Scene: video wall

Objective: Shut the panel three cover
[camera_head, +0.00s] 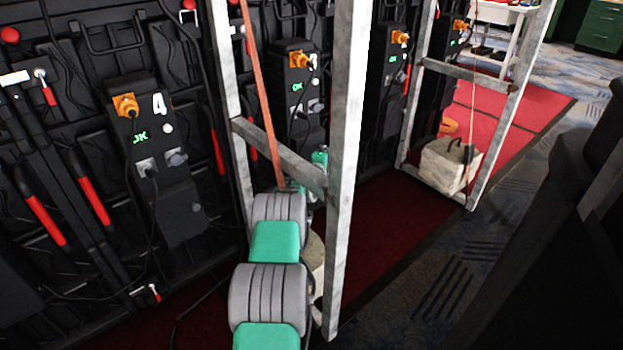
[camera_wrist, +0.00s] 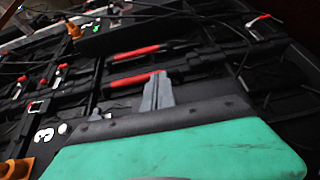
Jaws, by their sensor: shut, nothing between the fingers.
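The panel three box (camera_head: 295,85) is a dark unit on the wall, behind the pale metal frame, with an orange plug on top and a green OK display. A white 3 marks the dark panel three surface (camera_wrist: 58,148) in the wrist view, close beside my gripper (camera_wrist: 159,76). The grey fingers are together and empty, pointing across the wall toward red handles. I cannot tell the cover's edge or how far it stands open. In the head view my arm and the frame hide the fingers.
The metal frame's front post (camera_head: 345,150) stands right beside my arm. The panel four box (camera_head: 150,150) is at left. A beige weight (camera_head: 448,165) sits in the far frame. Carpet at right is clear apart from a dark object (camera_head: 530,240).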

